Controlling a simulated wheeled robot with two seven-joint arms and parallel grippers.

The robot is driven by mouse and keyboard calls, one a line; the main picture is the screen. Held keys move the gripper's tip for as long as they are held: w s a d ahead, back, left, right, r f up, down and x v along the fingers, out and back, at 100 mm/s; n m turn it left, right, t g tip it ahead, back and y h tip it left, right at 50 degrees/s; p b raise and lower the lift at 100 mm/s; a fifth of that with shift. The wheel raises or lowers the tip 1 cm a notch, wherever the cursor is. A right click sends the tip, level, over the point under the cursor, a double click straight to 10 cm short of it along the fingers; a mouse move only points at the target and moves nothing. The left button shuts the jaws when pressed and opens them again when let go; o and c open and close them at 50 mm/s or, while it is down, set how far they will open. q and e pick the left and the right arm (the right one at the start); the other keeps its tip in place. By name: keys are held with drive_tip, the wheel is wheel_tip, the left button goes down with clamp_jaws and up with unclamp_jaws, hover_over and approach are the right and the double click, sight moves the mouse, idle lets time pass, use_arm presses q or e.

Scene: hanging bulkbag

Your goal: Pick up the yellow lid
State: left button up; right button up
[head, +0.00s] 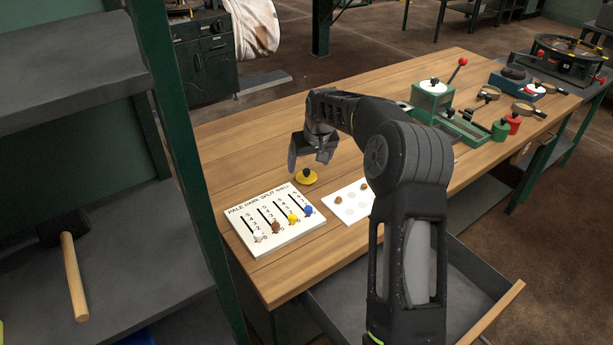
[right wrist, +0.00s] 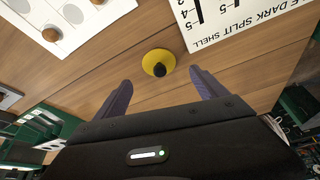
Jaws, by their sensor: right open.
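The yellow lid (head: 306,177) is a small round disc with a dark knob on top. It lies flat on the wooden table (head: 240,150), behind the white boards. In the right wrist view the yellow lid (right wrist: 158,63) shows whole, beyond and between the fingertips, with its black knob towards me. My right gripper (head: 308,160) is over the table just above and beside the lid. In the right wrist view the right gripper (right wrist: 160,85) has its two fingers wide apart with nothing between them. My left gripper is in neither view.
A white score board (head: 275,232) with coloured pegs lies in front of the lid. A white card (head: 350,202) with brown pieces is to its right. A green press (head: 432,98) stands farther right. A drawer (head: 455,290) is open below. Bare table lies behind the lid.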

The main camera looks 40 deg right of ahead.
sight(307, 170)
drive_tip(key=shift+p+x, duration=0.65)
drive_tip(key=shift+x, duration=2)
drive_tip(key=c, duration=1.4)
drive_tip(key=shift+r, duration=0.15)
wheel_tip(307, 170, up, 10)
drive_tip(key=shift+f+b, duration=0.1)
drive_tip(key=shift+b, duration=0.35)
